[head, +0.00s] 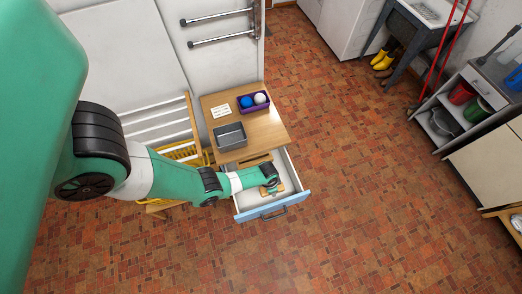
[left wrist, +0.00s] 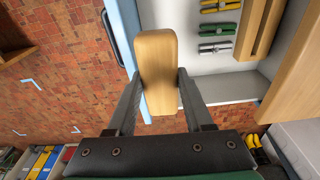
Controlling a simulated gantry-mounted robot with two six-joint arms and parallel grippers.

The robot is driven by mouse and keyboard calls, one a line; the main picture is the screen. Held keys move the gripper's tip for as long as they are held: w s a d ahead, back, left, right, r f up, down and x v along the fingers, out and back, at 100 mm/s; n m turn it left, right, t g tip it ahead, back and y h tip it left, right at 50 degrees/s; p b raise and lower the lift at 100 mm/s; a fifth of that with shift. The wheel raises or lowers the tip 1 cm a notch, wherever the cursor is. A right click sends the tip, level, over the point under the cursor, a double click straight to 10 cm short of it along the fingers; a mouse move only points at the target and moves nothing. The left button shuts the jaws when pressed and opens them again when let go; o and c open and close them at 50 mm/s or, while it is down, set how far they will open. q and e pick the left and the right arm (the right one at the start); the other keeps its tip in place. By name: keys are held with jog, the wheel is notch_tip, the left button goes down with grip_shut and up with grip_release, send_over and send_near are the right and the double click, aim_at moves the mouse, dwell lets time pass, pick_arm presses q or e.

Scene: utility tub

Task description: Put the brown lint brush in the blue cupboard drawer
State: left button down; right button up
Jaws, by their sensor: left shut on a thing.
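The brown lint brush (left wrist: 157,60) is a light wooden, rounded block in the left wrist view. My left gripper (left wrist: 158,78) is shut on it, with one finger on each side. The blue cupboard drawer (head: 272,209) is pulled open under the wooden cupboard top in the head view. My left gripper (head: 270,186) is over the open drawer there, and the arm largely hides the brush. In the left wrist view the brush overlaps the blue drawer front (left wrist: 125,22) and part of the pale interior. My right gripper is in neither view.
A grey tub (head: 229,137), a purple box (head: 254,105) with balls and a card (head: 221,111) stand on top. Tiled floor in front is clear.

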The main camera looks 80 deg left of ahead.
aim_at(266, 191)
pick_arm(q)
jog(key=shift+n, duration=0.3)
jog(key=f+b, duration=0.5)
jog(key=f, duration=0.1)
jog(key=f+b, duration=0.5)
jog(key=s+a+f+b, duration=0.1)
jog(key=f+b, duration=0.5)
jog(key=shift+f, duration=0.35)
jog(key=shift+r, duration=0.2)
jog(key=shift+f, duration=0.2)
jog(key=shift+c, duration=1.5)
grip_release()
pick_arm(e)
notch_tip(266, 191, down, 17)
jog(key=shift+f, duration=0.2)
pick_arm(q)
jog(key=shift+r, duration=0.1)
jog(key=r+p, duration=0.4)
jog(key=s+r+p, duration=0.1)
jog(key=r+p, duration=0.7)
jog(key=shift+s+d+r+p, duration=0.15)
jog(key=shift+s+p, duration=0.1)
jog(key=shift+p, duration=0.15)
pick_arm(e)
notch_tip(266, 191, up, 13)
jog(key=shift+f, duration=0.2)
